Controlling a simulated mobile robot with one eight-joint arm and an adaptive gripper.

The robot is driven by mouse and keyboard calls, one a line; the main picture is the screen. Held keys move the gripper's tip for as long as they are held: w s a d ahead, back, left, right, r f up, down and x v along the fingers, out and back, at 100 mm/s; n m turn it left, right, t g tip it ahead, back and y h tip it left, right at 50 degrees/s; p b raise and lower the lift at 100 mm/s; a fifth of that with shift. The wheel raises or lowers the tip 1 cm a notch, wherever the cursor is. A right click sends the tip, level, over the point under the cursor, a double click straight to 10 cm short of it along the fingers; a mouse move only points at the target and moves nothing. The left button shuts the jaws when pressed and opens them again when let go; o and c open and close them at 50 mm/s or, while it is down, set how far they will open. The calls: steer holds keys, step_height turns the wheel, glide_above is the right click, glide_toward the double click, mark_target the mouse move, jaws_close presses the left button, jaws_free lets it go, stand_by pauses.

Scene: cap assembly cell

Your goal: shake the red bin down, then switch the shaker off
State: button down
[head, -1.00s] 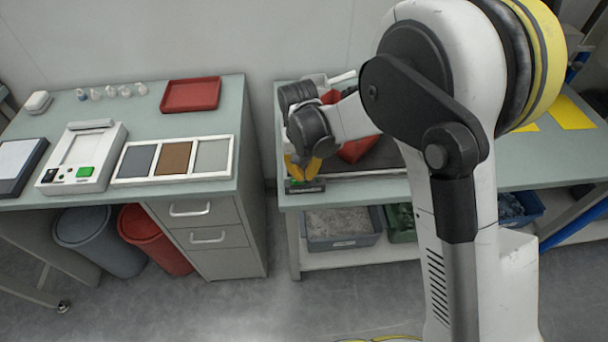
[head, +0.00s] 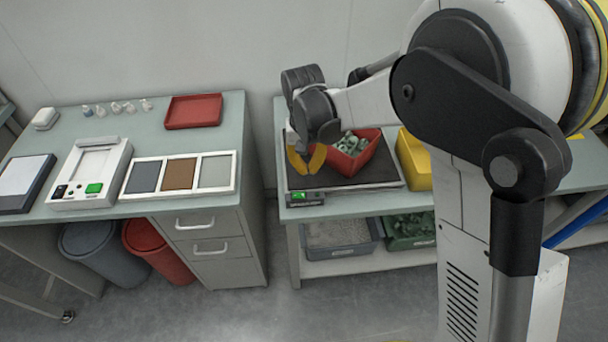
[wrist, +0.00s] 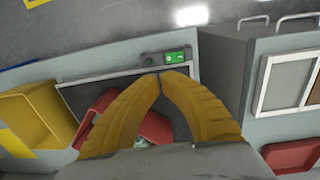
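The red bin (head: 374,155) stands on the dark plate of the shaker (head: 345,184) on the right table, filled with grey-green parts. It shows in the wrist view (wrist: 95,108), partly hidden behind my fingers. The shaker's control box (head: 304,198) is at its front left corner. A green lit panel (wrist: 175,57) shows on it beside a dark part. My gripper (head: 307,172) has yellow fingers and hangs above the plate, left of the bin and behind the control box. In the wrist view its tips (wrist: 163,73) meet with nothing between them.
A yellow bin (head: 413,160) stands right of the shaker. Grey (head: 343,238) and green (head: 410,230) crates sit on the shelf below. The left table holds a red tray (head: 193,111), a three-panel board (head: 180,175) and a white device (head: 90,172). A gap separates the tables.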

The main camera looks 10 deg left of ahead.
steer(key=r, duration=0.1)
steer(key=r+p, duration=0.1)
steer(key=r, duration=0.3)
steer(key=shift+w+d+r, duration=0.1)
steer(key=shift+d+r, duration=0.1)
steer(key=shift+d, duration=0.15)
steer(key=s+d+r+m+t+y, duration=0.1)
steer(key=s+d+r+t, duration=0.3)
steer(key=d+r, duration=0.8)
steer(key=s+d+m+t, duration=0.1)
steer(key=s+d+t, duration=0.1)
steer(key=s+d, duration=1)
steer(key=shift+s+d+r+m+t, duration=0.3)
steer(key=shift+s+t, duration=0.1)
steer(key=shift+s, duration=0.45)
